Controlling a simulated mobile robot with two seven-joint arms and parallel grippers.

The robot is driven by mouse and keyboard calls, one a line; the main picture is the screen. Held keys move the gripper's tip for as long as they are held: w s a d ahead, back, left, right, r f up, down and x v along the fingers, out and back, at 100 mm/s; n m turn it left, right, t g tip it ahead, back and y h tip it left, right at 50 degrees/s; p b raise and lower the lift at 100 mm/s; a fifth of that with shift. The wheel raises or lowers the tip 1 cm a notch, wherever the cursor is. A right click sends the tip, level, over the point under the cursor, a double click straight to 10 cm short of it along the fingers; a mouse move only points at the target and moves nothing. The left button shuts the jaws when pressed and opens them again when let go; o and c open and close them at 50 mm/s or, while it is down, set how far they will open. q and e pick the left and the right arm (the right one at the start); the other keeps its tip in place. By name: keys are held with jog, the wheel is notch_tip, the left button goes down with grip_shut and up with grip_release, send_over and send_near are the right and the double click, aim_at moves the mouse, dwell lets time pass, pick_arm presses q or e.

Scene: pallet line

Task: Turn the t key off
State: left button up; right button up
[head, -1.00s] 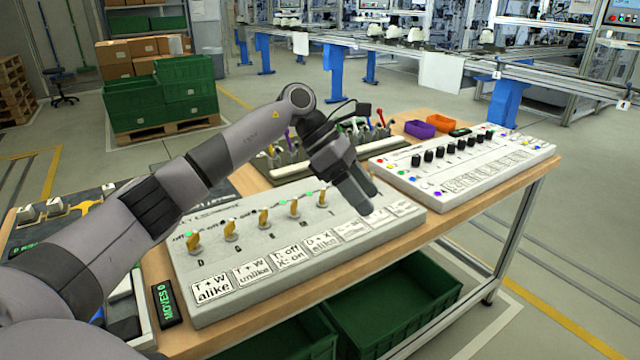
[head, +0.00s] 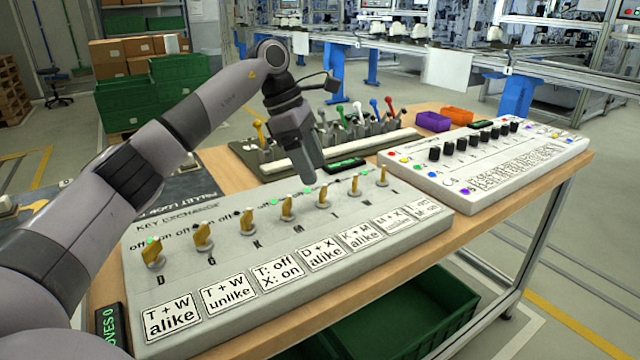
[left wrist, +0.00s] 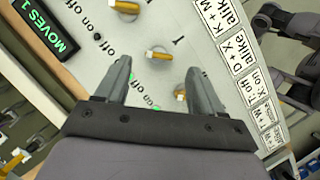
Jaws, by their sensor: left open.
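The key panel (head: 262,230) is a pale board with a row of yellow keys, letters below them and white rule cards along the front. The T key (head: 324,198) is a yellow upright key on a round grey base. In the left wrist view the T key (left wrist: 157,55) lies ahead, in line with the gap between the fingers. My left gripper (head: 313,180) is just above and behind the T key, pointing down. In the left wrist view its two fingers (left wrist: 160,78) are apart with nothing between them. My right gripper does not show.
The M key (head: 287,207) and W key (head: 354,186) stand close on either side. Behind is a board of coloured levers (head: 330,140). A white panel with black knobs (head: 480,165) stands to the right, with purple (head: 432,121) and orange (head: 456,115) bins behind it.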

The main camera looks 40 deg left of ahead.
aim_at(323, 188)
pick_arm(q)
jog(key=shift+x, duration=2.3)
jog(key=c, duration=1.1)
jog(key=shift+o, duration=0.2)
